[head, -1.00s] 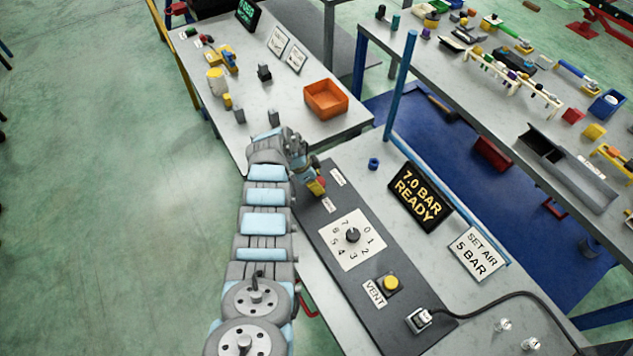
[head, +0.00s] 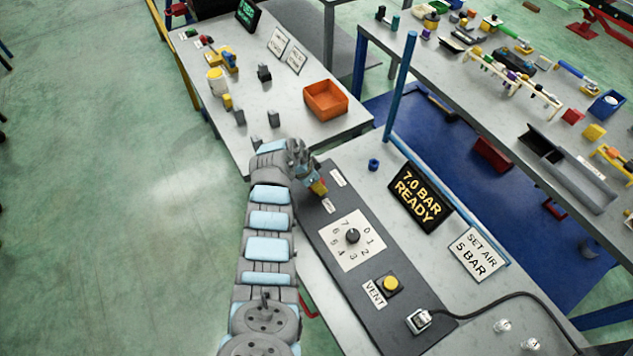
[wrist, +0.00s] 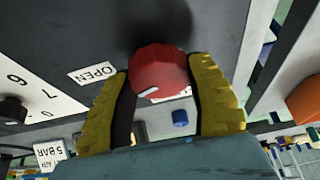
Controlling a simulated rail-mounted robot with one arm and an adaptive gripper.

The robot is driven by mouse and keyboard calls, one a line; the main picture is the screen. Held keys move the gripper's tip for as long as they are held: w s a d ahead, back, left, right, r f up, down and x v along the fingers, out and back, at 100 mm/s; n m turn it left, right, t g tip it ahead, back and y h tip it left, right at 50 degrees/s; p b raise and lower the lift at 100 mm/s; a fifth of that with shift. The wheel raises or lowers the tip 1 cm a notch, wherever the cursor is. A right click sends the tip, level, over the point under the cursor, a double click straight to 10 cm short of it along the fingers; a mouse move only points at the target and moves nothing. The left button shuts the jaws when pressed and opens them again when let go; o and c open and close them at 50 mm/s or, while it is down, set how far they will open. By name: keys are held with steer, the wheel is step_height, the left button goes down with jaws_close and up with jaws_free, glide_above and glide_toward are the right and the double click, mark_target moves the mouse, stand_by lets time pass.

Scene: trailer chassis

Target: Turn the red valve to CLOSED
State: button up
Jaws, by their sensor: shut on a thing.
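The red valve (wrist: 158,72) is a faceted round knob on the dark panel, with a short white mark on its lower left in the wrist view. My gripper (wrist: 165,88) has its yellow fingers on either side of the knob and is shut on it. A white OPEN label (wrist: 92,73) lies left of the knob. A second label behind the knob is mostly hidden, and I cannot read it. In the head view my gripper (head: 318,188) is at the panel's far end, and the knob is largely hidden by the fingers and wrist.
A numbered dial (head: 352,237) and a yellow VENT button (head: 390,284) sit nearer on the panel. A display (head: 420,197) reads 7.0 BAR READY; a sign (head: 477,254) reads SET AIR 5 BAR. An orange bin (head: 326,100) and small grey blocks stand on the table beyond.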

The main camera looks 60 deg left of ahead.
steer(key=n+y+p, duration=0.1)
steer(key=n, duration=0.1)
steer(key=n+p, duration=0.2)
steer(key=shift+d+n+y, duration=0.15)
steer(key=shift+n+y, duration=0.15)
steer(key=shift+y, duration=0.1)
steer(key=n+g+y+p, duration=0.1)
steer(key=n+p, duration=0.1)
steer(key=n, duration=0.1)
steer(key=shift+w+r+n+p, duration=0.1)
steer(key=shift+n+p, duration=0.2)
steer(key=shift+p, duration=0.1)
steer(key=n+p, duration=0.1)
steer(key=n, duration=0.1)
steer(key=n+g+y, duration=0.1)
steer(key=n, duration=0.1)
steer(key=shift+f+g+p, duration=0.2)
steer(key=shift+g+p, duration=0.1)
steer(key=shift+p, duration=0.1)
steer(key=shift+n, duration=0.3)
steer(key=shift+n+g, duration=0.3)
steer(key=shift+n, duration=0.3)
steer(key=o, duration=1.2)
steer(key=shift+r, duration=0.1)
